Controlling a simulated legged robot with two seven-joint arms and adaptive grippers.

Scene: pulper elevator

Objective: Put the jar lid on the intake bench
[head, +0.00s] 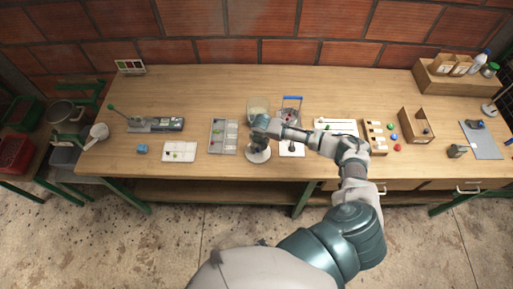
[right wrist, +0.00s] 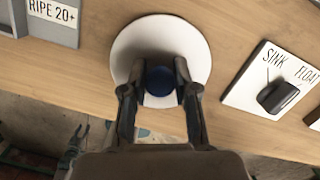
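The jar lid (head: 258,156) looks like a white disc with a round blue knob. My right gripper (head: 257,143) is over it, with the fingers on both sides of the knob. In the right wrist view the gripper (right wrist: 161,85) appears shut on the knob, and the disc (right wrist: 125,45) spreads out below the fingers near the bench's front edge. Whether the disc touches the wood is hard to tell. The intake bench (head: 330,85) seems to be the long wooden bench. A glass jar (head: 255,104) stands behind the gripper. My left gripper is not in view.
A grey sorting tray (head: 231,148) lies left of the lid, and a white SINK/FLOAT card (right wrist: 250,95) lies right. A blue-handled item (head: 292,98) stands beside the jar. A wooden tray (head: 375,148) is farther right. The back of the bench is mostly clear.

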